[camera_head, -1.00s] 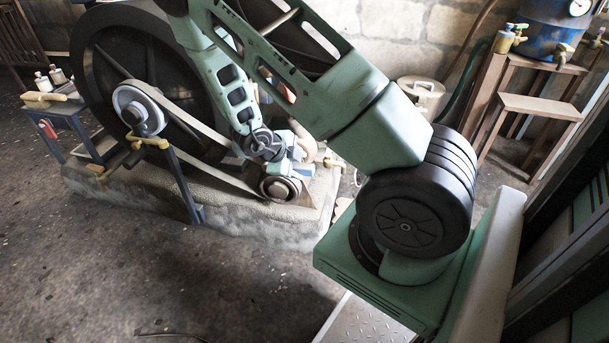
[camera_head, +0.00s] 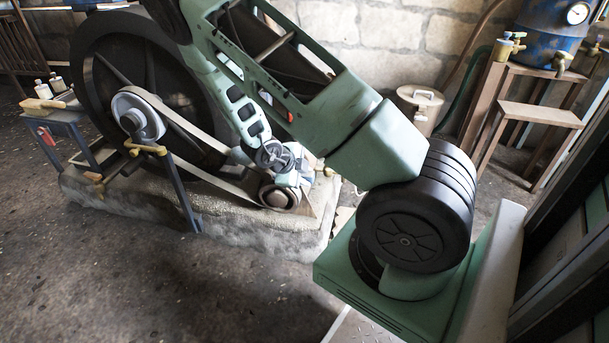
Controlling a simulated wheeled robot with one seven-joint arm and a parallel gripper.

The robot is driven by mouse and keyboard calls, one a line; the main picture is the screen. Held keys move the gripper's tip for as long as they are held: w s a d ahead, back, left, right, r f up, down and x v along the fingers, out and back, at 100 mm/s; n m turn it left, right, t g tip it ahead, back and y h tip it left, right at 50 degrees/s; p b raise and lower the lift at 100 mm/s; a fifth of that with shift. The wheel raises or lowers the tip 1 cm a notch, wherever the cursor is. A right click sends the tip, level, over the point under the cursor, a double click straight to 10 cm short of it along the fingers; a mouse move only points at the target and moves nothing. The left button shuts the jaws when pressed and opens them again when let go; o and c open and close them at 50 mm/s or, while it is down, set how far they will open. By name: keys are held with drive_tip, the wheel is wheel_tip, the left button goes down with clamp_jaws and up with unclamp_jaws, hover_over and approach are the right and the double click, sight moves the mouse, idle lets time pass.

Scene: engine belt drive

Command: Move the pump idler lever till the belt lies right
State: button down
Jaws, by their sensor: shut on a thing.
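A flat grey belt (camera_head: 190,129) runs between the pale pulley (camera_head: 138,117) on the dark flywheel's face and a small round pulley (camera_head: 279,196) low on the right. Both visible runs look fairly straight; how the belt sits on the small pulley is partly hidden. My gripper (camera_head: 292,179) points down just above and beside the small pulley, mostly hidden behind my wrist. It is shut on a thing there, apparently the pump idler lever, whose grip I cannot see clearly.
A dark flywheel (camera_head: 92,88) stands on a stone plinth (camera_head: 225,228). A stand with a yellow clamp (camera_head: 147,148) is in front of it. A small bench (camera_head: 55,116) holds bottles at left. A blue tank (camera_head: 550,38) stands at upper right. The floor in front is clear.

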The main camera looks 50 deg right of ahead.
drive_tip(key=shift+w+r+g+p, duration=0.25)
drive_tip(key=shift+r+p, duration=0.6)
drive_tip(key=shift+p, duration=1.6)
drive_tip(key=p, duration=0.3)
drive_tip(key=shift+w+r+n+g+h+p, duration=0.15)
drive_tip(key=shift+r+n+g+h+p, duration=0.15)
drive_tip(key=shift+r+g+h, duration=0.1)
drive_tip(key=shift+w+a+g+p, duration=0.1)
drive_tip(key=shift+g+p, duration=0.15)
drive_tip(key=shift+p, duration=0.65)
drive_tip(key=c, duration=1.1)
unclamp_jaws()
drive_tip(key=shift+f, duration=0.1)
drive_tip(key=shift+a, duration=0.1)
drive_tip(key=p+v, duration=0.3)
drive_tip(key=v, duration=1.4)
drive_tip(key=shift+a, duration=0.25)
